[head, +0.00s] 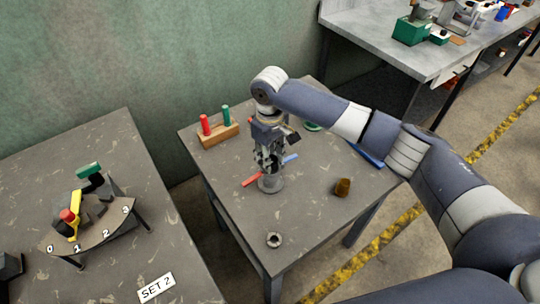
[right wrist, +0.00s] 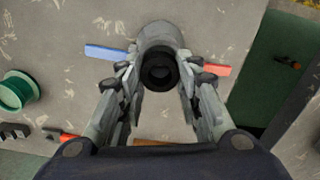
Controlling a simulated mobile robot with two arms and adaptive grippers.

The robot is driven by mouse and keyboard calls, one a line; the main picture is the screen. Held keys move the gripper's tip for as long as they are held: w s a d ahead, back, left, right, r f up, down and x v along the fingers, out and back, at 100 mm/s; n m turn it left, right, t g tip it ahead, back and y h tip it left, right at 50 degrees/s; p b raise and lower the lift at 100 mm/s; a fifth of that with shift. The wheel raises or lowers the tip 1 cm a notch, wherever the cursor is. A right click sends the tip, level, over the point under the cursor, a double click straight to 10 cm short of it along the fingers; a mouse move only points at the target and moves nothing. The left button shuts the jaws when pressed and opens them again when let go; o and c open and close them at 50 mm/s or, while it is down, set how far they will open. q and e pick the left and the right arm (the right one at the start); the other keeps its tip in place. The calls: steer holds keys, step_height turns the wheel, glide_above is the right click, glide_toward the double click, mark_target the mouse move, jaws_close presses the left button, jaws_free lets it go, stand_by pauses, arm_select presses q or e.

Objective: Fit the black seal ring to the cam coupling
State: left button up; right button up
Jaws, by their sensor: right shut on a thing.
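The cam coupling (head: 270,184) is a grey upright cylinder on the middle table, with one red lever arm and one blue lever arm spread out. It also shows in the right wrist view (right wrist: 162,32). My right gripper (head: 269,165) points down right over its mouth. In the right wrist view, its fingers are shut on the black seal ring (right wrist: 159,70), which lines up with the coupling's opening. I cannot tell whether the ring touches the coupling or sits in it. In the head view the ring is hidden by the fingers. My left gripper is not in view.
On the same table are a wooden block (head: 219,137) with red and green pegs, a brown cone-like piece (head: 342,187) and a small metal ring (head: 274,240). A table with a numbered lever stand (head: 97,233) is at the left. The table's front is mostly clear.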

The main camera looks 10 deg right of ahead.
steer(key=shift+s+f+p, duration=0.1)
steer(key=shift+f+p, duration=0.3)
steer(key=shift+f, duration=0.45)
stand_by(0.6)
steer(key=shift+r+p, duration=0.3)
steer(key=shift+p, duration=0.45)
steer(key=shift+f, duration=0.3)
stand_by(0.7)
steer(key=shift+r+p, duration=0.3)
steer(key=shift+p, duration=0.5)
steer(key=shift+f, duration=0.3)
stand_by(0.6)
steer(key=shift+r+p, duration=0.3)
steer(key=shift+p, duration=0.45)
steer(key=o, duration=0.9)
steer(key=shift+o, duration=0.2)
